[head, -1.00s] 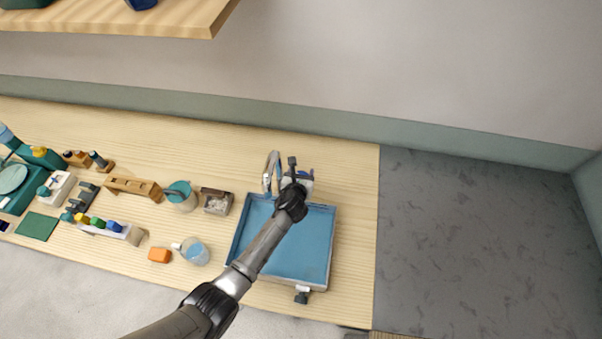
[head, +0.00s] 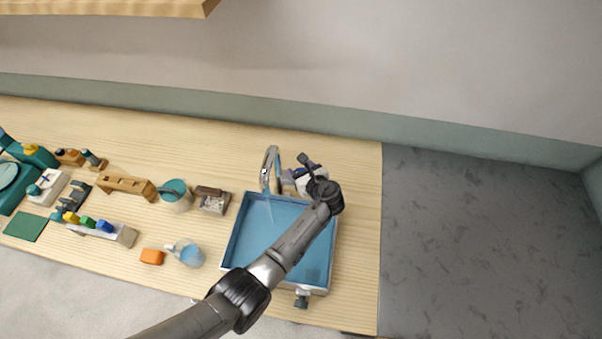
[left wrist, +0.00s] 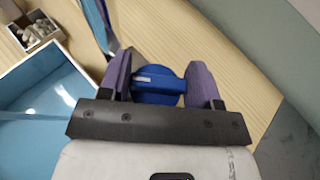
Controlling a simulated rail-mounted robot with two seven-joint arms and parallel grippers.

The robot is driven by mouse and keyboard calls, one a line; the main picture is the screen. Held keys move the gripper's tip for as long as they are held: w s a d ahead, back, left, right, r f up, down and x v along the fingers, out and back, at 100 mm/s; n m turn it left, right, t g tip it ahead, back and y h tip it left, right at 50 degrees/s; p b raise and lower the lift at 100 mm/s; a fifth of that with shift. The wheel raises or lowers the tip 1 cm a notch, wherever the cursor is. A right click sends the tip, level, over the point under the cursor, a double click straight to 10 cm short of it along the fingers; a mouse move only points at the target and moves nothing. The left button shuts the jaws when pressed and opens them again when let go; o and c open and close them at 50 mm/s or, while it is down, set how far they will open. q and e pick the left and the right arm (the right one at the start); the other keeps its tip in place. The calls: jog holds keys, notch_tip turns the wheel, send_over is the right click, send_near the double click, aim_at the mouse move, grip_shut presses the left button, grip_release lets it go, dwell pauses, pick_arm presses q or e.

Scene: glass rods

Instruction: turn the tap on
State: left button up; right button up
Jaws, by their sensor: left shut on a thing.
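The chrome tap spout (head: 271,160) arches over the back left of the blue basin (head: 252,235). A thin pale streak (head: 269,206), which looks like running water, drops from the spout into the basin. The tap's blue handle (left wrist: 158,84) shows in the left wrist view between the two purple fingers of my left gripper (left wrist: 162,76). The gripper is shut on this handle. In the head view my left gripper (head: 294,177) is at the basin's back edge, right of the spout, and my wrist partly hides it. My right gripper is in neither view.
A wooden rack (head: 127,185) stands further left. A shelf (head: 100,9) overhangs the back left. The bench ends right of the basin.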

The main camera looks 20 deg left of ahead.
pick_arm(q)
jog(key=shift+f+n+g+y+b, duration=0.3)
jog(key=shift+n+g+b, duration=0.1)
jog(key=shift+n+g, duration=0.1)
jog(key=n+g+y+b, duration=0.1)
jog(key=n+g+b, duration=0.3)
jog(key=b, duration=0.2)
jog(key=n+g+y+b, duration=0.1)
jog(key=n+g+b, duration=0.3)
jog(key=b, duration=0.3)
jog(key=shift+f+g, duration=0.2)
jog(key=shift+g, duration=0.4)
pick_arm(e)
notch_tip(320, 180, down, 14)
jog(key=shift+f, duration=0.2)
pick_arm(q)
jog(key=shift+r+n+g+b, duration=0.1)
jog(key=shift+n+g+b, duration=0.35)
jog(key=shift+b, duration=0.3)
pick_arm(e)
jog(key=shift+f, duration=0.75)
pick_arm(q)
jog(key=o, duration=0.5)
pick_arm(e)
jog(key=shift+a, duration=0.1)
pick_arm(q)
jog(key=o, duration=0.4)
jog(key=shift+r, duration=0.2)
